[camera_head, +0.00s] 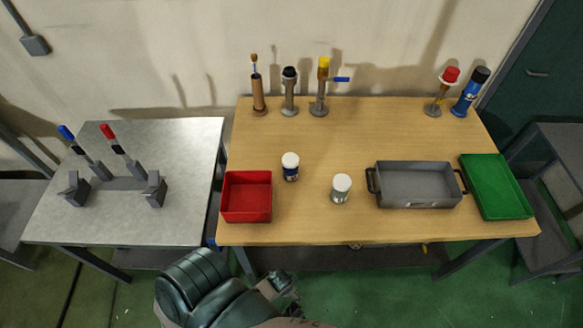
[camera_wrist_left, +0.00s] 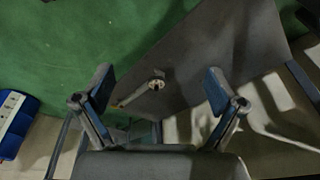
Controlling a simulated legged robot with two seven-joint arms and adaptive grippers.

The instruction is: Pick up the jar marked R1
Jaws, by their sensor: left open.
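Two small white-lidded jars stand upright on the wooden table. The other jar (camera_head: 341,189), pale grey, is farther right and nearer the front edge. I cannot read R1 on either one. My left gripper (camera_head: 281,286) is low in front of the table, below its front edge and apart from both jars. In the left wrist view my left gripper (camera_wrist_left: 158,82) is open, with nothing between its fingers. No jar shows in that view. My right gripper is not in view.
A red bin (camera_head: 246,212), a grey metal tray (camera_head: 416,199) and a green tray (camera_head: 497,202) line the table's front. Several upright tools and valves stand along the back. A metal table (camera_head: 195,140) with holders is at left. The wood between the jars and back row is clear.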

